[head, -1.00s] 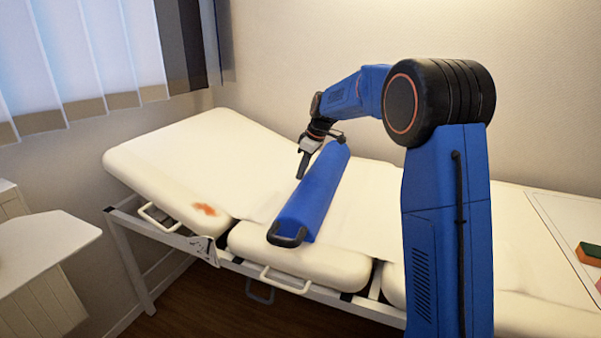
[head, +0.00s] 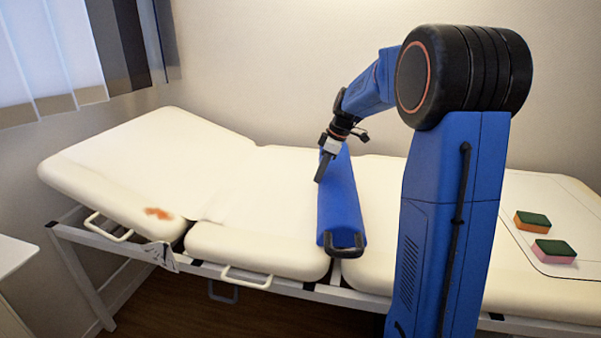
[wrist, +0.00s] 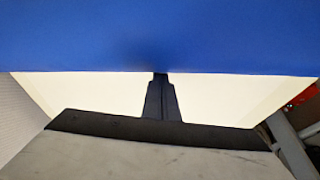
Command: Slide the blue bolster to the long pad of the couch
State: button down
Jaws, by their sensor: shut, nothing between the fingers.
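The blue bolster (head: 340,200) lies across the couch with a black handle at its front end. Its front end is over the seam between the middle pad (head: 260,240) and the long pad (head: 372,268) to the right. My gripper (head: 320,180) is shut and empty at the bolster's left side, low over the middle pad. In the wrist view the shut fingertips (wrist: 160,76) meet the lower edge of the bolster (wrist: 160,35), apparently touching it. My arm hides part of the long pad.
The raised head pad (head: 130,165) at the left has a red-brown stain (head: 158,213). Two sponges, one orange and green (head: 532,221), one pink and green (head: 554,252), lie on a pale sheet (head: 585,205) at the right. A wall runs behind the couch.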

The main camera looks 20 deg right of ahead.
jog(key=s+d, duration=0.3)
jog(key=d, duration=0.1)
jog(key=s+d, duration=0.4)
jog(key=d, duration=0.1)
jog(key=s+d, duration=0.3)
jog(key=d, duration=0.2)
jog(key=shift+s+d, duration=0.15)
jog(key=shift+d, duration=0.1)
jog(key=shift+w+a, duration=0.35)
jog(key=shift+a, duration=0.1)
jog(key=shift+w+a, duration=0.45)
jog(key=shift+a, duration=0.2)
jog(key=shift+w+a, duration=0.4)
jog(key=shift+a, duration=0.2)
jog(key=v, duration=1)
